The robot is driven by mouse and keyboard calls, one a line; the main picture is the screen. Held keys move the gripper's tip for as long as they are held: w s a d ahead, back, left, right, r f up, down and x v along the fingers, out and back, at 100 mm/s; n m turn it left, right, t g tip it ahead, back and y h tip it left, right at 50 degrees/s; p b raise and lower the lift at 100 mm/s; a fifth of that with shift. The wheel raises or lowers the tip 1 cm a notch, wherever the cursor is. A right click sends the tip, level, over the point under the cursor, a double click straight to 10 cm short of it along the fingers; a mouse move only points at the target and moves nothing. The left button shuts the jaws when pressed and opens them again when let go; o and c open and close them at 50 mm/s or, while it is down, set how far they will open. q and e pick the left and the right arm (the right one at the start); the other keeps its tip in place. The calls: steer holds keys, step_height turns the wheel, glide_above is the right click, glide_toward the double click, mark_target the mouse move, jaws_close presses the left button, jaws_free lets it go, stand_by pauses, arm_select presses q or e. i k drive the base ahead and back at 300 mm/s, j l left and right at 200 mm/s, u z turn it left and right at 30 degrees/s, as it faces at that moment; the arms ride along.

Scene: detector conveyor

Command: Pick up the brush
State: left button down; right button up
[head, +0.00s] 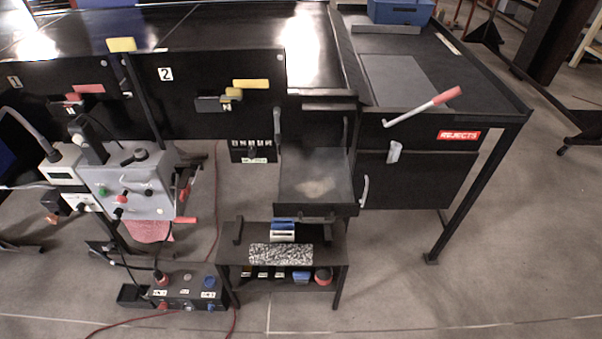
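A small blue and white item (283,230), which looks like the brush, lies on top of the low black bench (320,240) in the lower middle of the head view. Its blue part is at the back and its pale part at the front; the fine shape is too small to tell. A speckled grey block (281,254) lies just in front of it. Neither of my grippers can be made out in the head view.
A dark tray (288,202) with pale dust stands open behind the bench. A grey control box (130,188) and a button box (187,290) stand left.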

mark_target(301, 277)
steer(key=i+j, duration=0.2)
steer(key=i, duration=0.25)
steer(key=i+j, duration=0.2)
steer(key=i, duration=0.25)
steer(key=i+j, duration=0.25)
steer(key=i, duration=0.15)
steer(key=l+z, duration=0.05)
